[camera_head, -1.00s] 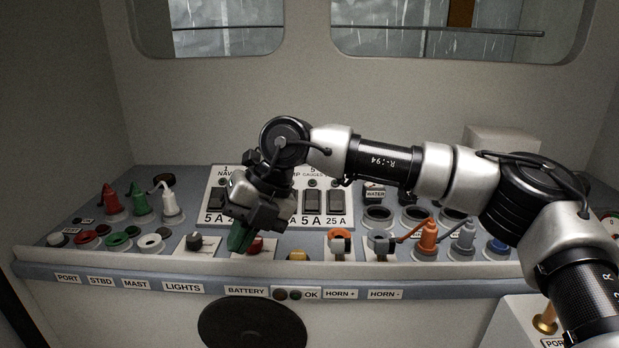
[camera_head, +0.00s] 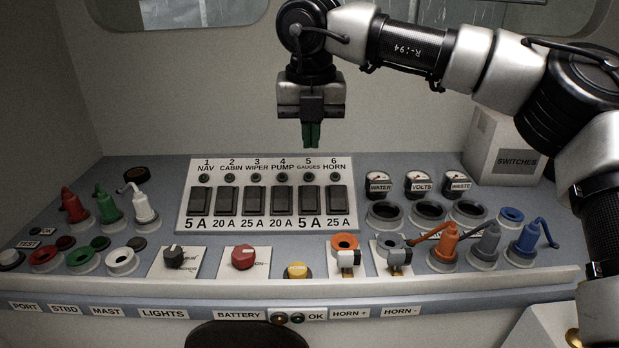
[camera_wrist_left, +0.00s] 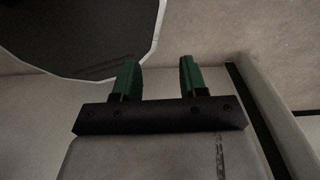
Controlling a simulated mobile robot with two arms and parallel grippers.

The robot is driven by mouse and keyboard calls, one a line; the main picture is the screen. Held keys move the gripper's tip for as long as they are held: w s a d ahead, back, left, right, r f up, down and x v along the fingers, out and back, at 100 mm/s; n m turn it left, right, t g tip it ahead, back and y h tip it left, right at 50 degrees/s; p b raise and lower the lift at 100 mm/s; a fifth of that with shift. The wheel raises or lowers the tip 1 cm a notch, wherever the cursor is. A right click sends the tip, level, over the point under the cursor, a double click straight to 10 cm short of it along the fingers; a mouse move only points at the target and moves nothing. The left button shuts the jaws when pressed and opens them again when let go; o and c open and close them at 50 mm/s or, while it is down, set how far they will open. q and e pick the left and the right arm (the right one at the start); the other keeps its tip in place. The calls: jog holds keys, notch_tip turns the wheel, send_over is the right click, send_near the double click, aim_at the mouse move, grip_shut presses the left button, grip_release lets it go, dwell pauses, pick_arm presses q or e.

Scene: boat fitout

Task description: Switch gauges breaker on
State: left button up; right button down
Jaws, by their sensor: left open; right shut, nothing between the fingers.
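The breaker panel (camera_head: 266,222) is a white plate with several dark rocker switches, numbered and labelled, on the sloped console. The gauges breaker (camera_head: 309,200) is the dark rocker under number 5, marked 5 A; its small round lamp (camera_head: 308,177) above it looks dark. I cannot tell its on or off position. My right gripper (camera_head: 311,146) is shut and empty, pointing down above the panel's top edge near number 5, apart from the switches. My left gripper (camera_wrist_left: 158,80) shows only in the left wrist view, open and empty, away from the panel.
A battery knob (camera_head: 243,257), a lights knob (camera_head: 174,256) and a yellow button (camera_head: 297,271) sit below the panel. Coloured plugs, such as the orange one (camera_head: 447,243), stand at the right. A white SWITCHES box (camera_head: 504,150) stands behind them. Air above the console's left is clear.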

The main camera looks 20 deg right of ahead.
jog(key=p, duration=0.2)
send_near(310, 197)
jog(key=s+f, duration=0.1)
jog(key=s, duration=0.2)
jog(key=w+f+p, duration=0.1)
jog(key=f, duration=0.1)
jog(key=w+f+p, duration=0.1)
jog(key=w+f, duration=0.1)
jog(key=shift+p, duration=0.35)
pick_arm(q)
jog(key=shift+w+r, duration=0.35)
jog(key=shift+r, duration=0.5)
jog(key=shift+w+r, duration=0.35)
jog(key=shift+r, duration=0.5)
jog(key=shift+w+r, duration=0.35)
jog(key=shift+r, duration=0.5)
pick_arm(e)
jog(key=shift+w+d+f, duration=0.1)
jog(key=shift+w+f, duration=0.25)
pick_arm(q)
jog(key=shift+r, duration=0.15)
